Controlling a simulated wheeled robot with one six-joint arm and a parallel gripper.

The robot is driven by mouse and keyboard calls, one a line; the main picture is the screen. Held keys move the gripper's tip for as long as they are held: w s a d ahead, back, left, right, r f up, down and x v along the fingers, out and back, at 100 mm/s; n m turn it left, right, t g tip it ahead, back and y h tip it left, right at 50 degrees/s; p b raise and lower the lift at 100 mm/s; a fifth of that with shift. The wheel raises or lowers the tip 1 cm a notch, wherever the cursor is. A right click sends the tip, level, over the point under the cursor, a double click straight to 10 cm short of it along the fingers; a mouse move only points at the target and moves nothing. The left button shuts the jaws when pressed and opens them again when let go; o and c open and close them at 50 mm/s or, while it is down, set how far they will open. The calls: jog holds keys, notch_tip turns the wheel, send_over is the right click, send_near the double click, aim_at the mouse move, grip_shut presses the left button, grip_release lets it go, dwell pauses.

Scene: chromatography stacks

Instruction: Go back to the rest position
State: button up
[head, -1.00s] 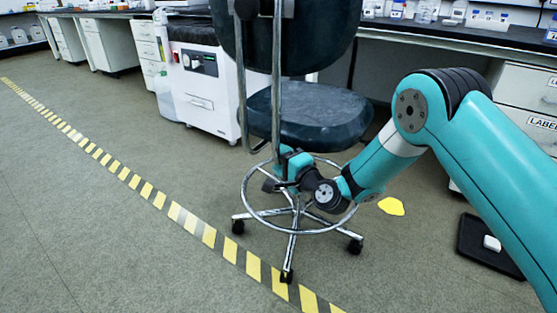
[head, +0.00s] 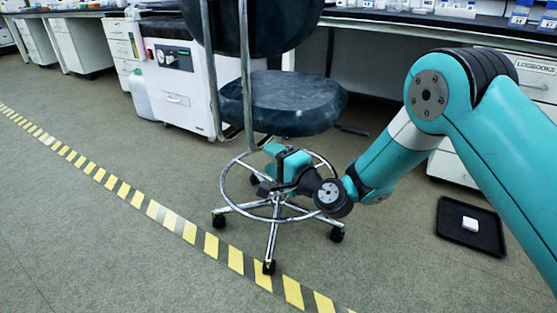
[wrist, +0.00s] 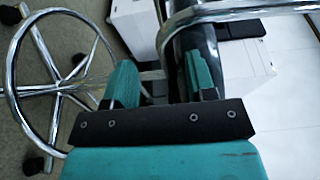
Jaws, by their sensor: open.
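My gripper (head: 268,168) is low in front of the camera, at the end of my teal arm, and overlaps the foot ring and base of a black lab chair (head: 283,103). In the wrist view the two teal fingers of my gripper (wrist: 160,82) are apart, with no held object visible between them. A chrome tube of the chair (wrist: 245,10) passes across the top close to the right finger, and the chair's foot ring (wrist: 22,40) shows at the left. I cannot tell whether the gripper touches the chair.
A white cabinet-like machine (head: 180,95) stands behind the chair at the left. A black tray (head: 450,232) with a small white object (head: 470,224) lies on the floor at the right. Benches line the back. A yellow-black floor stripe (head: 190,232) crosses open floor at the left.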

jog(key=shift+d, duration=0.25)
jog(key=s+d+r+n+g+h+p, duration=0.1)
jog(key=s+r+n+g+p, duration=0.2)
jog(key=s+r+n, duration=0.35)
jog(key=s+d+r+n+g+p, duration=0.2)
jog(key=s+r+n+g, duration=0.15)
jog(key=r, duration=0.55)
jog(key=s+d+r+n+g+h+p, duration=0.35)
jog(key=s+d, duration=0.55)
jog(key=s, duration=0.3)
jog(key=s+d+r+n+g+h+p, duration=0.25)
jog(key=s+d+r+h, duration=0.25)
jog(key=s+d, duration=0.55)
notch_tip(320, 180, up, 37)
jog(key=a+p, duration=0.1)
jog(key=p, duration=3.6)
jog(key=shift+s+a+p, duration=0.2)
jog(key=shift+a+p, duration=0.1)
